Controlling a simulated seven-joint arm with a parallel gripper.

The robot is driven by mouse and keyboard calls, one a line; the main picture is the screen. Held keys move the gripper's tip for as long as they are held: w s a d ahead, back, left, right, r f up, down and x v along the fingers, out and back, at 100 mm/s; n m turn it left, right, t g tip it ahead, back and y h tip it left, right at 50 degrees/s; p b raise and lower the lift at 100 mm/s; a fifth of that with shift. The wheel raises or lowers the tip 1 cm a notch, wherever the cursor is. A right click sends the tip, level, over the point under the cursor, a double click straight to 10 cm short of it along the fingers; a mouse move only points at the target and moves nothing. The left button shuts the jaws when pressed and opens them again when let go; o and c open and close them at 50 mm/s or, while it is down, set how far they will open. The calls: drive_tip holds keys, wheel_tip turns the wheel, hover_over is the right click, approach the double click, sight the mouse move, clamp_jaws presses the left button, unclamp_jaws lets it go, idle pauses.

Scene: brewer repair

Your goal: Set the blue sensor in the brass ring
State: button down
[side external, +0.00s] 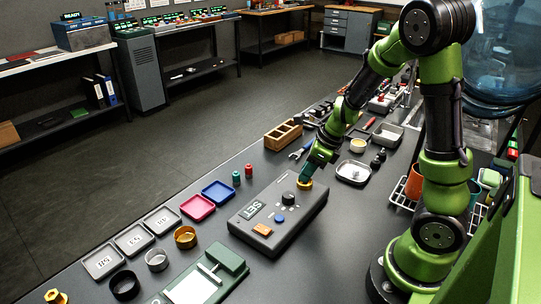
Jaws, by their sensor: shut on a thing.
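My gripper (306,177) points down over the far right corner of the dark grey device. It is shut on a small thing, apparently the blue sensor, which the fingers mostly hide. A brass ring (305,185) shows right under the fingertips at that corner. I cannot tell whether the held piece is inside the ring or just above it. The grey device (262,240) lies flat on the bench, with a display, a black knob, a blue button and an orange button on its top.
A teal and a red small cylinder (249,170) stand left of the device, near a blue tray (218,205) and a pink tray (197,219). Loose rings, including a gold one (185,242), lie at the front left. A metal dish (354,182) is right of the gripper.

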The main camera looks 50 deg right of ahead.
drive_tip(key=shift+f, duration=0.45)
idle(1.1)
drive_tip(key=shift+c, duration=2.3)
unclamp_jaws()
drive_tip(key=shift+r, duration=4.15)
